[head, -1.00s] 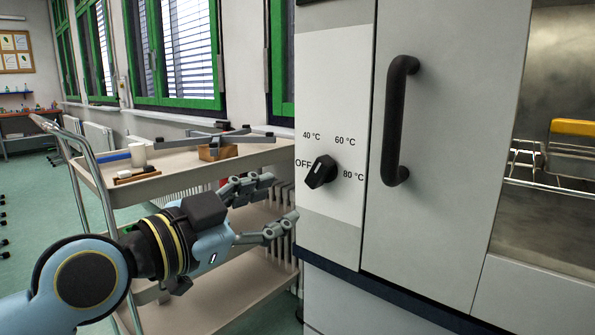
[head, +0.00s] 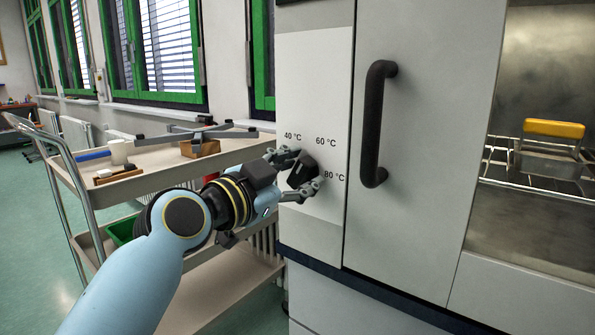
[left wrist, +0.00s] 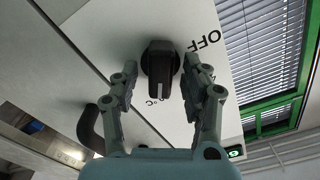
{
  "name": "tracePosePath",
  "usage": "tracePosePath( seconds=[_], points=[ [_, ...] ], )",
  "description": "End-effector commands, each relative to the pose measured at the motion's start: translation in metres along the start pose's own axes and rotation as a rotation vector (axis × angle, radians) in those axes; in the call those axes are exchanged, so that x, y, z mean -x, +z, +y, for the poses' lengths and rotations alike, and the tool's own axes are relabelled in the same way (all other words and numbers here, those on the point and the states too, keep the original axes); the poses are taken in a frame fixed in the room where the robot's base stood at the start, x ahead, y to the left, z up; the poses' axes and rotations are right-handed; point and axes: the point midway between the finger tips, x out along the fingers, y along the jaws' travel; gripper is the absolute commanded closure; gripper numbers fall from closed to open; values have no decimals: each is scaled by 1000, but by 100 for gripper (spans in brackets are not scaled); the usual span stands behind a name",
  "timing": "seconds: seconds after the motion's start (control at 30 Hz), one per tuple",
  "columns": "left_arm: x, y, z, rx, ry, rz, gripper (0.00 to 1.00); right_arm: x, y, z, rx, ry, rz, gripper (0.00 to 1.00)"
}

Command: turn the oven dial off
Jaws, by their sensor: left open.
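The black oven dial (head: 302,173) sits on the white control panel between labels 40, 60 and 80 °C. The left wrist view shows the dial (left wrist: 160,62) close up, its ridge and pale stripe running toward a partly hidden °C label. I cannot tell which temperature that is. The OFF label (left wrist: 207,41) lies to its upper right there; in the head view my gripper hides it. My left gripper (head: 304,171) is open, with one finger on each side of the dial. A gap shows in the left wrist view (left wrist: 160,85); contact is unclear. My right gripper is not in view.
The oven door's black vertical handle (head: 373,125) stands out right of the panel. Farther right is an open chamber with a rack (head: 510,172) and a yellow-topped item (head: 553,129). A trolley (head: 150,180) stands behind my left arm.

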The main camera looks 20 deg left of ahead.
Motion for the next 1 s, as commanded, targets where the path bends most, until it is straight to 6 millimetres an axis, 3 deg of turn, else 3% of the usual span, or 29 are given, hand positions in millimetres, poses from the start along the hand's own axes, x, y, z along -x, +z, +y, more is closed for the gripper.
tracePosePath(
  seconds=[0.13,0.47,1.0],
  points=[
    [0,0,0,0,0,0,56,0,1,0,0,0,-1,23],
    [0,0,0,1,0,-1,100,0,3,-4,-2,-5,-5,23],
    [0,0,0,127,2,-1,100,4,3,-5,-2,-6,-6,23]
  ],
)
